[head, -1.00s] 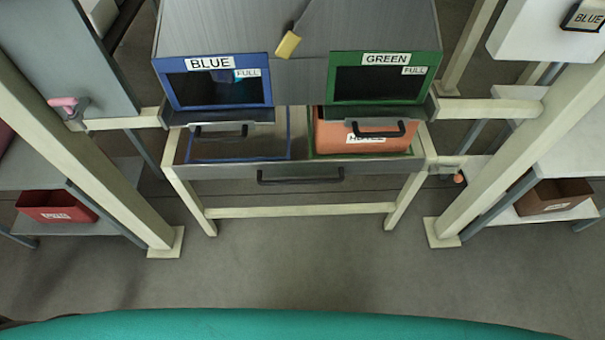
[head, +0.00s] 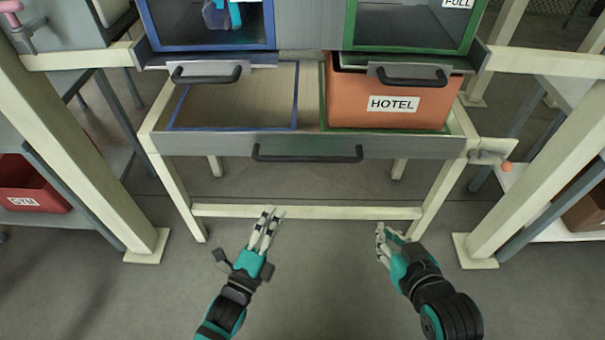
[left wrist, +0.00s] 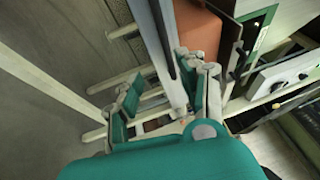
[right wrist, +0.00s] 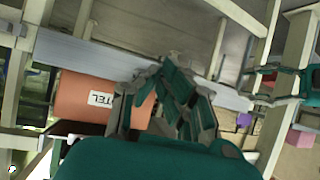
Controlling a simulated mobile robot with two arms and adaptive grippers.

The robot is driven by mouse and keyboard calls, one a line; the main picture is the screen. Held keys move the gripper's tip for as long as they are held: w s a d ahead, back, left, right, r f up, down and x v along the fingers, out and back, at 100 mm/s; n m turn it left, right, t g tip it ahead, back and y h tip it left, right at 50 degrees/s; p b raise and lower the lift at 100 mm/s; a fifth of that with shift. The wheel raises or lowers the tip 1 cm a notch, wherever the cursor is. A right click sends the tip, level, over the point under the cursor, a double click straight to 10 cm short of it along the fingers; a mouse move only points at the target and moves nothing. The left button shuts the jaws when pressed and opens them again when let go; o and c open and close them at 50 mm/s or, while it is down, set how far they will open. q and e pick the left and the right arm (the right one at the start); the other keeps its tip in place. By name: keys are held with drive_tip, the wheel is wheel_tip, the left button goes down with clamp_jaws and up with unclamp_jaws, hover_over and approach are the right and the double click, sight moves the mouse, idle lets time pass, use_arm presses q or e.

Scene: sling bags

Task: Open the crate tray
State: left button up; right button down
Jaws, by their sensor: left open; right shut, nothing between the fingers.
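The crate tray (head: 230,144) is a grey tray on a cream frame, with a black bar handle (head: 307,154) on its front. An orange crate labelled HOTEL (head: 350,85) stands in its green-outlined right half. The blue-outlined left half (head: 235,98) is empty. My left gripper (head: 263,228) is open, below and in front of the handle's left end, apart from it. My right gripper (head: 384,238) is shut and empty, lower right of the handle. The orange crate also shows in the right wrist view (right wrist: 75,95), beyond my right gripper (right wrist: 165,85).
Above the tray are a blue-framed bin (head: 210,25) and a green-framed bin (head: 410,25), with black handles below them. Cream posts stand on both sides. A red GYM crate (head: 30,190) sits on the left shelf. The floor in front is clear.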

use_arm(q)
drive_tip(key=b, duration=0.2)
approach(305, 159)
drive_tip(key=w, duration=0.3)
drive_tip(key=x, duration=0.2)
drive_tip(key=b+x, duration=0.1)
drive_tip(key=x, duration=0.1)
drive_tip(key=d+x, duration=0.1)
drive_tip(key=x, duration=0.1)
drive_tip(key=shift+w+d+f, duration=0.15)
drive_tip(key=shift+w+f, duration=0.05)
drive_tip(key=shift+w+d+r+b, duration=0.15)
drive_tip(key=shift+w+b, duration=0.2)
drive_tip(key=shift+w, duration=0.1)
use_arm(e)
wheel_tip(305, 159, up, 16)
drive_tip(key=w+a+t+y, duration=0.1)
drive_tip(key=a+t+y, duration=0.1)
drive_tip(key=t, duration=0.8)
drive_tip(key=shift+w+a+r+y, duration=0.15)
drive_tip(key=shift+w+a+y, duration=0.25)
drive_tip(key=shift+y, duration=0.4)
use_arm(q)
clamp_jaws()
use_arm(e)
drive_tip(key=shift+n, duration=0.3)
